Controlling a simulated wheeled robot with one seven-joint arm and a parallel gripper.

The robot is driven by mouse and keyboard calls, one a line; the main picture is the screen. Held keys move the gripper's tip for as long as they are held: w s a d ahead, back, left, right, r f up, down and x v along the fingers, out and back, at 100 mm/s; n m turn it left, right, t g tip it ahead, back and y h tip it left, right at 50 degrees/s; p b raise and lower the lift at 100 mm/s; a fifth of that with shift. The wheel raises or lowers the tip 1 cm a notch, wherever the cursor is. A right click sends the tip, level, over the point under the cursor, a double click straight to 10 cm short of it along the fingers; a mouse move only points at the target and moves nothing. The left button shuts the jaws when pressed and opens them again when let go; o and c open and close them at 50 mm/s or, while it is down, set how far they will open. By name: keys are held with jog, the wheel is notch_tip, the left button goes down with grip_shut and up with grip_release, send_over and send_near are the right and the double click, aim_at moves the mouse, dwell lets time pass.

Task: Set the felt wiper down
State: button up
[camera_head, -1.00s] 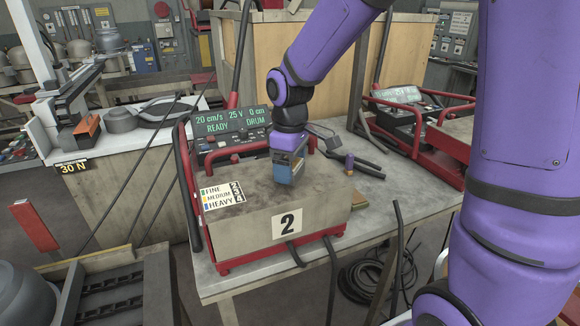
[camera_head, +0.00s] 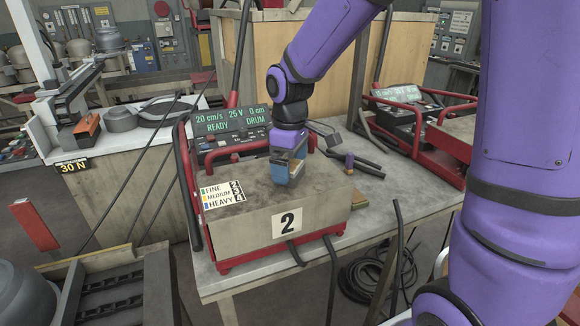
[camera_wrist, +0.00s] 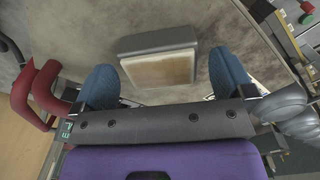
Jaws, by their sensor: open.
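My gripper (camera_head: 287,174) is low over the flat metal top of the red-framed unit marked 2 (camera_head: 250,226). In the wrist view its two blue fingers (camera_wrist: 163,82) are spread apart. The felt wiper (camera_wrist: 157,66), a small block with a tan face and a grey side, lies on the worn metal surface between and just beyond the fingertips. A gap shows on each side of it, so neither finger appears to touch it. In the head view the wiper is mostly hidden by the fingers and I cannot make it out clearly.
A display panel (camera_head: 230,118) reading READY and DRUM stands behind the unit's top. A FINE/MEDIUM/HEAVY label (camera_head: 222,194) lies on the left of the top.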

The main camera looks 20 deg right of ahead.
notch_tip(320, 180, up, 11)
jog(key=s+d+r+m+t, duration=0.2)
jog(key=s+d+m, duration=0.1)
jog(key=s, duration=0.8)
jog(key=s+d+r+m+t, duration=0.2)
jog(key=s+m, duration=0.4)
jog(key=s, duration=0.5)
jog(key=shift+d+r+t, duration=0.2)
jog(key=shift+d+t, duration=0.5)
jog(key=shift+d, duration=0.4)
